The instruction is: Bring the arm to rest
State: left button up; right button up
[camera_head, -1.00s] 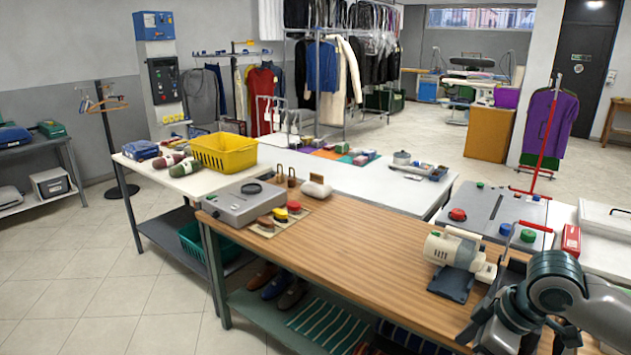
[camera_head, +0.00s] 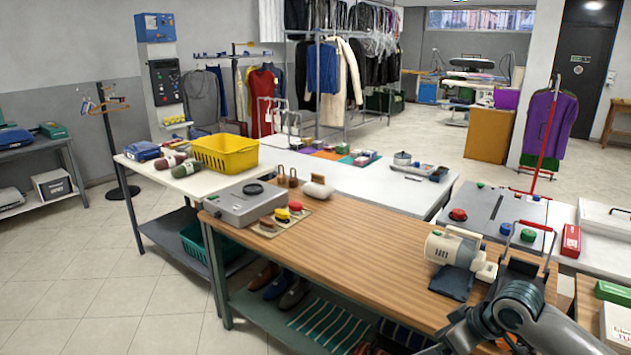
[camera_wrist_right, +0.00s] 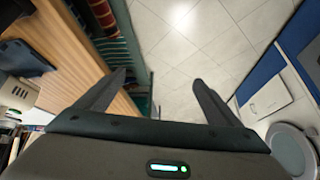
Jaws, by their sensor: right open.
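My right arm (camera_head: 520,300) comes in at the lower right of the head view, in front of the wooden table. In the right wrist view my right gripper (camera_wrist_right: 153,88) has its two dark fingers spread apart with nothing between them. The wooden table's edge and the tiled floor lie beyond the fingers. My left gripper does not show in either view.
The wooden table (camera_head: 345,235) carries a cream machine (camera_head: 455,250) close to my right arm and a grey device (camera_head: 243,204) at its left end. Boxes (camera_head: 605,325) stand at the lower right. The tiled floor (camera_head: 90,290) at left is clear.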

jog(key=w+d+f+m+t, duration=0.1)
jog(key=w+f, duration=0.1)
jog(key=f, duration=0.5)
jog(key=w+d+f+m, duration=0.1)
jog(key=w+f+m, duration=0.1)
jog(key=f, duration=0.5)
jog(key=s+d+f+m+h, duration=0.15)
jog(key=s+f, duration=0.25)
jog(key=f, duration=0.6)
jog(key=s+d+f+h, duration=0.15)
jog(key=s+f, duration=0.25)
jog(key=f, duration=0.5)
jog(key=s+d+f+m, duration=0.15)
jog(key=s+f, duration=0.35)
jog(key=f, duration=0.5)
jog(key=s+f+g+h, duration=0.1)
jog(key=s+f, duration=0.6)
jog(key=s, duration=0.2)
jog(key=s+f+g, duration=0.1)
jog(key=s+f, duration=0.6)
jog(key=s, duration=0.3)
jog(key=s+a+f+g, duration=0.1)
jog(key=s+a+f, duration=0.2)
jog(key=s, duration=1)
jog(key=s+a+f+g+b, duration=0.1)
jog(key=s+a+f, duration=0.2)
jog(key=s, duration=1.1)
jog(key=shift+f+n+g+h, duration=0.3)
jog(key=shift+f+n, duration=0.1)
jog(key=shift+f, duration=0.35)
